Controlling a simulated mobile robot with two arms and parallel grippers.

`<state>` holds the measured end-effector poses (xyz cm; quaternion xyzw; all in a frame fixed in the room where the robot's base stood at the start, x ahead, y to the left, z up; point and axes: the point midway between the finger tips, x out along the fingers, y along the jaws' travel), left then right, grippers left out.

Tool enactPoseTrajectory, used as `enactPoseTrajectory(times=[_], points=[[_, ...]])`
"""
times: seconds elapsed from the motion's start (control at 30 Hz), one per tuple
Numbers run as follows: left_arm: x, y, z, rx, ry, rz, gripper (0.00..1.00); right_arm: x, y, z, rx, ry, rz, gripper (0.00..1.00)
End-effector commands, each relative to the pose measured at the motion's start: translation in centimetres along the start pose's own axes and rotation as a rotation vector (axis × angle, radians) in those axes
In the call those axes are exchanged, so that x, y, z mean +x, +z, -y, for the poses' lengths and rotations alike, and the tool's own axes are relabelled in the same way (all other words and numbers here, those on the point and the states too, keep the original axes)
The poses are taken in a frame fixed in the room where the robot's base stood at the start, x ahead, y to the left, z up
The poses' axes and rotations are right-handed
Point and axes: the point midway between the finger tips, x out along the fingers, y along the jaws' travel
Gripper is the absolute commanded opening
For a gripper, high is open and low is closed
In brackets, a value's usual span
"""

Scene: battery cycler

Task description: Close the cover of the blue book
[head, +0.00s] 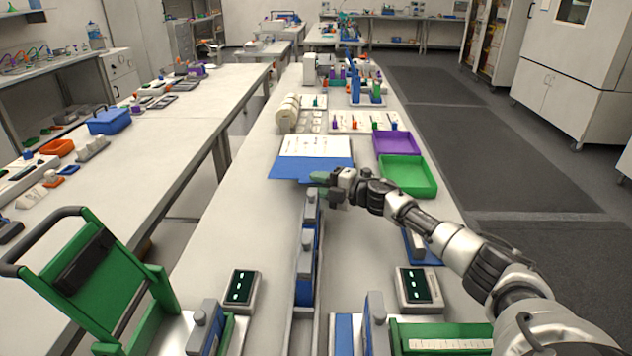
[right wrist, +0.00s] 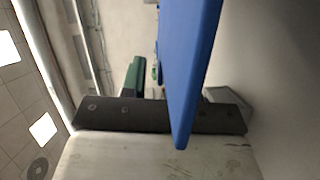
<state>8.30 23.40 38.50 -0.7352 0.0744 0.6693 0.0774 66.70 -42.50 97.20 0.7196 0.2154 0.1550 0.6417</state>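The blue book (head: 322,147) lies open on the middle bench in the head view, its white printed page facing up. Its blue cover (head: 300,169) is spread out toward me, in front of the page. My right gripper (head: 320,181) is at the cover's near right edge. In the right wrist view the cover (right wrist: 188,65) shows nearly edge-on and reaches in between the fingers of the gripper (right wrist: 180,95). A gap shows between the green finger and the cover; contact on the other side is unclear. My left gripper is not in view.
A green tray (head: 407,176) and a purple tray (head: 396,143) stand right of the book. Blue-and-grey devices (head: 306,250) line the bench in front of it. A beige rounded device (head: 288,114) stands behind it on the left. Bare bench lies left of the book.

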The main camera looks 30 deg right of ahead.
Motion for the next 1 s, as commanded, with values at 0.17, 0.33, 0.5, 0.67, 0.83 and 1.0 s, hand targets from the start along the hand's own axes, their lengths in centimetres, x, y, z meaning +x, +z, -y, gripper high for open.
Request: enactPoseTrajectory(times=[0.17, 0.33, 0.5, 0.67, 0.83, 1.0], points=[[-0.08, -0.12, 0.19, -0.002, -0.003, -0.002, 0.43, 0.71, -0.02, -0.01, 0.0, -0.001, 0.0, 0.3], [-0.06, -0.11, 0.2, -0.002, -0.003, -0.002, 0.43, 0.71, -0.03, 0.03, 0.0, -0.001, -0.001, 0.3], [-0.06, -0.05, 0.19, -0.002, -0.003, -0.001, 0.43, 0.69, -0.02, 0.01, 0.0, -0.001, 0.0, 0.1], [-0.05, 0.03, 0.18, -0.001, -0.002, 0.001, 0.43, 0.68, -0.01, 0.01, 0.0, -0.001, 0.0, 0.0], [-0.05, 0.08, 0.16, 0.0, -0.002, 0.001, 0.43, 0.67, -0.01, 0.03, 0.0, -0.001, 0.0, 0.0], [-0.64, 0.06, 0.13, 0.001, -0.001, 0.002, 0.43, 0.66, -0.04, -0.42, 0.01, -0.005, 0.0, 0.0]])
